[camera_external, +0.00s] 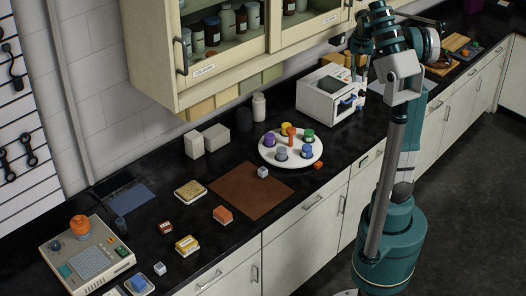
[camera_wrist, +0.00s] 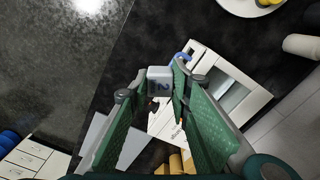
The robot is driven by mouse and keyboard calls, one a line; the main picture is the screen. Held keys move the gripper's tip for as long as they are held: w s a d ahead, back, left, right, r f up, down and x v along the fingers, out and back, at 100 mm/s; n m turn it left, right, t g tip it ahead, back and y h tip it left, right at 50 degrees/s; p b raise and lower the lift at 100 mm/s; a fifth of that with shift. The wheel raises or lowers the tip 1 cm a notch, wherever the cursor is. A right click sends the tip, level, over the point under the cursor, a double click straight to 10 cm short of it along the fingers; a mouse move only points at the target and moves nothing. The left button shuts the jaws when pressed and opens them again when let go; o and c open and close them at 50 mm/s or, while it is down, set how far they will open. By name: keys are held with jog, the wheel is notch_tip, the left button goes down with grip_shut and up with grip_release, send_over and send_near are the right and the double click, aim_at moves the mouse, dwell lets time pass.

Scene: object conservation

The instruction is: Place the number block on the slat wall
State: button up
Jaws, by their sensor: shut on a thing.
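My gripper (camera_wrist: 153,84) is shut on a pale grey number block (camera_wrist: 160,79) marked with a dark 2, held between its green fingertips in the wrist view. In the external view my gripper (camera_external: 361,97) hangs by the white box-shaped appliance (camera_external: 325,95) on the right part of the counter; the held block is too small to make out there. The slat wall (camera_external: 22,135), white with horizontal grooves and dark hooked tools, is at the far left, well away from my gripper. It is not in the wrist view.
A round white tray (camera_external: 268,158) with several coloured pieces and a brown mat (camera_external: 250,190) lie mid-counter. Small grey cubes (camera_external: 262,172) (camera_external: 160,268) and several small boxes (camera_external: 187,245) lie around. A console (camera_external: 75,262) stands at left. A wall cabinet (camera_external: 220,75) overhangs the back.

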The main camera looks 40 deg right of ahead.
jog(key=w+a+f+n+b, duration=0.1)
jog(key=a+f, duration=0.2)
jog(key=a, duration=1)
jog(key=a+f+n, duration=0.1)
jog(key=a+f, duration=0.3)
jog(key=a, duration=0.8)
jog(key=w+a+f+n+b, duration=0.1)
jog(key=a+f, duration=0.2)
jog(key=a, duration=1)
jog(key=w+a+f+p, duration=0.1)
jog(key=w+a+f, duration=0.2)
jog(key=a, duration=0.7)
jog(key=w+a+f+n, duration=0.1)
jog(key=w+a+f, duration=0.25)
jog(key=a, duration=0.65)
jog(key=w+a+f+p, duration=0.1)
jog(key=w+a+f, duration=0.25)
jog(key=a, duration=0.65)
jog(key=s+a+m+p, duration=0.1)
jog(key=a+p, duration=0.3)
jog(key=a, duration=2.2)
jog(key=s+a+r+m+p, duration=0.1)
jog(key=a+m+p, duration=0.3)
jog(key=a, duration=2.2)
jog(key=shift+s+a+r, duration=0.25)
jog(key=shift+f, duration=0.1)
jog(key=shift+f, duration=3.05)
